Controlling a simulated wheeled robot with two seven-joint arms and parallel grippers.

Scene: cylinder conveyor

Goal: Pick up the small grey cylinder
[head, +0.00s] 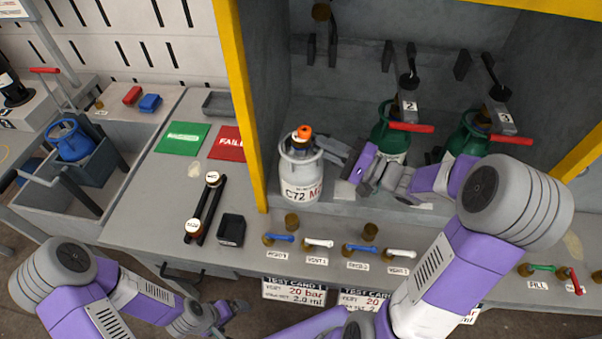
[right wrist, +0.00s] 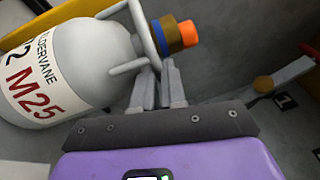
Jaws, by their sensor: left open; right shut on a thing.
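The small grey cylinder (head: 301,176) stands upright at the left of the grey bay, with a white label reading C72. It has a collar handle and an orange-topped valve. It also shows in the right wrist view (right wrist: 75,55), with M25 on its label. My right gripper (head: 326,150) reaches in from the right and is shut on the collar handle. Its fingers (right wrist: 157,75) show in the right wrist view beside the handle bar. Whether the base is off the bay floor I cannot tell. My left gripper (head: 238,306) is open and empty, low in front of the bench.
Two green cylinders (head: 388,138) (head: 465,137) stand to the right in the bay, near red levers. Small valves (head: 318,243) line the front ledge. A yellow post (head: 240,105) is close left of the grey cylinder. Green (head: 183,137) and red (head: 226,143) pads lie further left.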

